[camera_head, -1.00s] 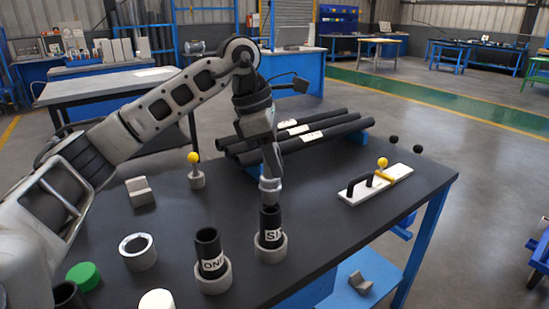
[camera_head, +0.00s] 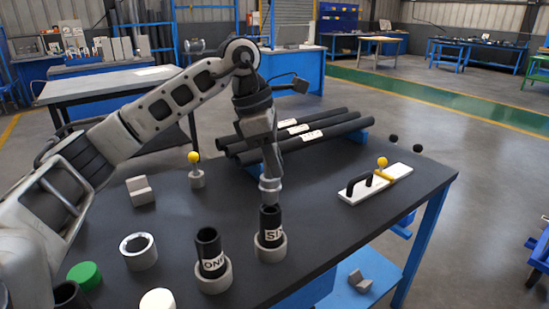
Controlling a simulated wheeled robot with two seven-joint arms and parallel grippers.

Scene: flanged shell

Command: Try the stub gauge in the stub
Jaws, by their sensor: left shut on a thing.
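My left gripper (camera_head: 269,178) points down over a short black tube (camera_head: 269,219), the stub, whose white label is partly hidden and reads "SI". The tube stands upright in a grey ring. The gripper is shut on a light grey round piece (camera_head: 270,188), seemingly the stub gauge, right at the tube's mouth. I cannot tell whether its lower end is inside the tube or just above it. A second black tube (camera_head: 208,246), labelled "ONE", stands upright in another grey ring to the left. My right gripper is not in view.
On the dark table, a yellow-balled post (camera_head: 195,170), a grey block (camera_head: 140,190), an open grey ring (camera_head: 138,251) and a green cap (camera_head: 84,275) stand left. Long black pipes (camera_head: 300,135) lie behind. A white board (camera_head: 352,196) with black handle lies right; the table between is clear.

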